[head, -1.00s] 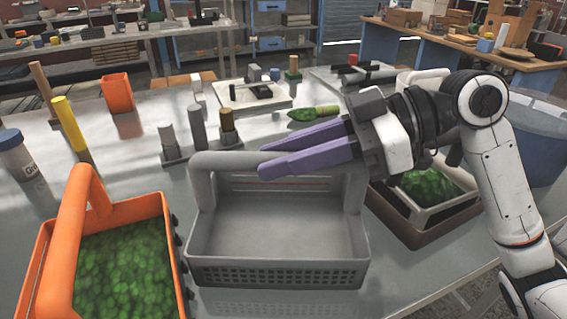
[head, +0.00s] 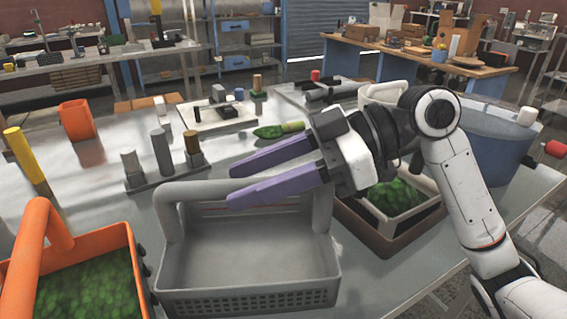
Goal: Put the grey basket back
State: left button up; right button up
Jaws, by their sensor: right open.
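The grey basket (head: 245,300) stands upright on the metal table in the lower middle, with its raised handle (head: 195,191) across the back. It looks empty inside. My right gripper (head: 231,187) has two purple fingers, held apart, that reach in from the right. The fingers lie over the handle in the picture and hide part of it. The grey of the handle shows between them. I cannot tell whether they touch it. My left gripper is not in view.
An orange basket (head: 133,262) of green pieces stands close left of the grey one. A brown tray (head: 385,248) with a pale basket (head: 418,213) of green pieces is at right. Small upright posts (head: 161,152) stand behind, near an orange cup (head: 76,120). A blue-grey tub (head: 490,150) is at far right.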

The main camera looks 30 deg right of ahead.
jog(key=b+v, duration=0.1)
jog(key=v, duration=1)
jog(key=shift+d, duration=0.2)
jog(key=shift+s, duration=0.1)
